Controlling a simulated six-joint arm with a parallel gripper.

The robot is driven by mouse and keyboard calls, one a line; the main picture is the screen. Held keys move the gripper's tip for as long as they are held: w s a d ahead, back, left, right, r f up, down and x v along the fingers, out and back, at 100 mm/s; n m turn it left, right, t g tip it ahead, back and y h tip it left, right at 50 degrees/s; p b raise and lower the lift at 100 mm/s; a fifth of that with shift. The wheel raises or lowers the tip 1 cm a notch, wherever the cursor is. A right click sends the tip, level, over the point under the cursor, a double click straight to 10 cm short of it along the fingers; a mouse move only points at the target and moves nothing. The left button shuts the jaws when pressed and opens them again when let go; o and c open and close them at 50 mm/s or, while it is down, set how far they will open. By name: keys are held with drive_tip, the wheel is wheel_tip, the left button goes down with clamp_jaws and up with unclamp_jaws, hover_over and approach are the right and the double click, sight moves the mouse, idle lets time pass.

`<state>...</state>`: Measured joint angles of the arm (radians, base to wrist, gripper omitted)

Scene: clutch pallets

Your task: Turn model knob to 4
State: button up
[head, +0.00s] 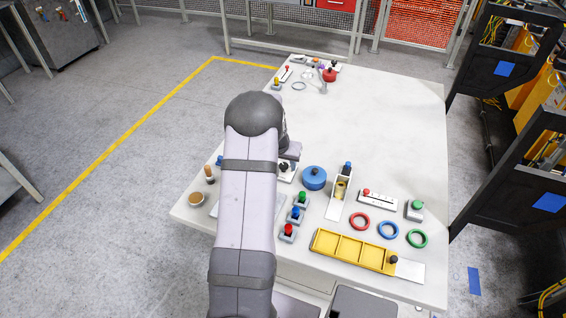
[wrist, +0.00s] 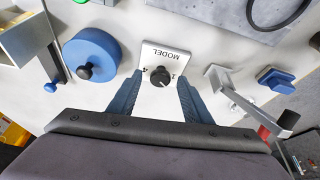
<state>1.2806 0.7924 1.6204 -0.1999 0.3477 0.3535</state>
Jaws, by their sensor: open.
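The model knob (wrist: 160,77) is a small black round knob on a white plate (wrist: 168,55) that reads MODEL, upside down in the wrist view. A 4 stands to its left and a 1 to its right there. Which mark the knob points to is too small to tell. My gripper (wrist: 158,84) is open, its two blue fingers to either side of the knob in the picture, with gaps showing between them and it. Whether the fingertips are down at knob height I cannot tell. In the head view the knob (head: 285,167) shows just right of my arm, which hides part of the plate.
Push buttons (head: 297,214), coloured rings (head: 388,230) and a yellow tray (head: 318,246) lie nearer. The table's back middle is clear.

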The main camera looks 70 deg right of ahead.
drive_tip(key=c, duration=1.1)
drive_tip(key=shift+o, duration=0.2)
